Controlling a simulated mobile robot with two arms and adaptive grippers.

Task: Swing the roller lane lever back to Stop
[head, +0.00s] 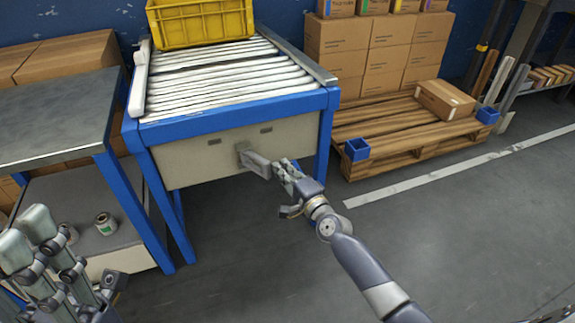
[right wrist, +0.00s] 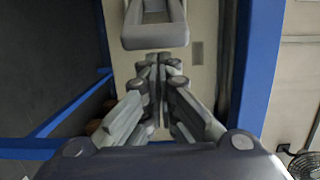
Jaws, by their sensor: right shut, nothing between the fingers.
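The roller lane lever (head: 258,164) is a grey handle on a small mount on the lane's beige front panel (head: 200,165). In the head view it points right and slightly down from its mount. In the right wrist view the lever (right wrist: 155,36) stands just ahead of my fingertips. My right gripper (head: 282,168) is shut and empty, its fingertips at the lever's free end; I cannot tell whether they touch it. The fingers also show together in the right wrist view (right wrist: 158,60). My left gripper (head: 28,238) is at the lower left, fingers apart, away from the lane.
A yellow crate (head: 200,22) sits on the rollers (head: 220,80). The blue frame's leg (head: 323,140) stands just right of the lever. A grey side table (head: 60,112) is at left. A pallet (head: 400,128) with boxes is at right. Open floor lies in front.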

